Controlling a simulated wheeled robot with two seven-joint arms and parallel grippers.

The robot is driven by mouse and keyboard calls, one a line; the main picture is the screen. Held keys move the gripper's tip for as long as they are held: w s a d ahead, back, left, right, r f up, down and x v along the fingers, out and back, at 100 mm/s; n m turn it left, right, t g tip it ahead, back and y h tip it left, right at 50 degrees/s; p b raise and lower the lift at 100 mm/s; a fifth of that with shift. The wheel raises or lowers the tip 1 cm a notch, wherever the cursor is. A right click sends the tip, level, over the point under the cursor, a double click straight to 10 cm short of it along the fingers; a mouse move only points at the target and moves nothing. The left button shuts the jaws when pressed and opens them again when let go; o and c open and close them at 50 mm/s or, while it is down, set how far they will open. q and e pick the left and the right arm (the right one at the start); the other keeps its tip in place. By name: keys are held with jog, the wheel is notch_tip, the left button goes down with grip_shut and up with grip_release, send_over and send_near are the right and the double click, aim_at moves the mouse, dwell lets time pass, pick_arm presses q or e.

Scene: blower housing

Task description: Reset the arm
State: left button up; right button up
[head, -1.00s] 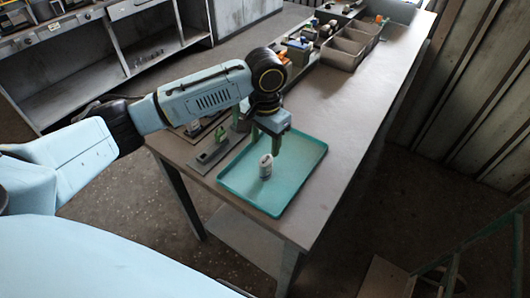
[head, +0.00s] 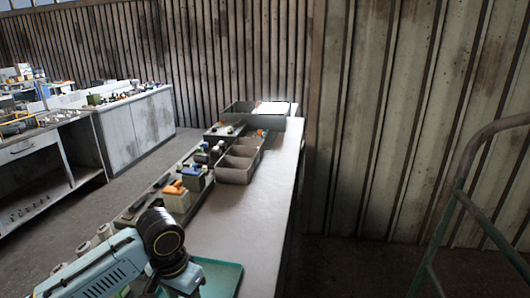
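My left arm comes in from the lower left of the head view and reaches over the near end of the workbench (head: 240,225). Its wrist hangs above the teal tray (head: 222,275), of which only the far part shows at the bottom edge. The fingers of my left gripper are cut off by the bottom of the picture, so I cannot tell whether they are open or shut. My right arm and gripper are not in view.
Grey divided bins (head: 236,165) and a larger grey crate (head: 240,118) stand along the bench, beside boxes with orange and blue parts (head: 185,190). The bench's right side is clear. A green metal frame (head: 455,215) stands at the right, before a corrugated wall (head: 410,120).

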pick_arm(q)
jog(key=shift+m+t+h, duration=0.5)
jog(key=shift+h, duration=0.4)
jog(key=s+d+f, duration=0.1)
jog(key=s+d, duration=0.1)
jog(key=s+d+f, duration=0.4)
jog(key=s, duration=0.2)
jog(key=s+f, duration=0.1)
jog(key=s, duration=0.1)
jog(key=shift+s+d+f+t+h, duration=0.2)
jog(key=shift+s+d+t+h, duration=0.1)
jog(key=shift+s+t, duration=0.1)
jog(key=s+a+f+n+t+y, duration=0.1)
jog(key=s+a+n+y, duration=0.2)
jog(key=s+a, duration=0.75)
notch_tip(320, 180, down, 26)
jog(key=s+d+b, duration=0.2)
jog(key=s+b, duration=0.1)
jog(key=s+a+f+g+b, duration=0.2)
jog(key=s+a+f, duration=0.1)
jog(key=s+f, duration=1.3)
notch_tip(320, 180, down, 3)
jog(key=shift+a+f, duration=0.1)
jog(key=shift+a, duration=0.05)
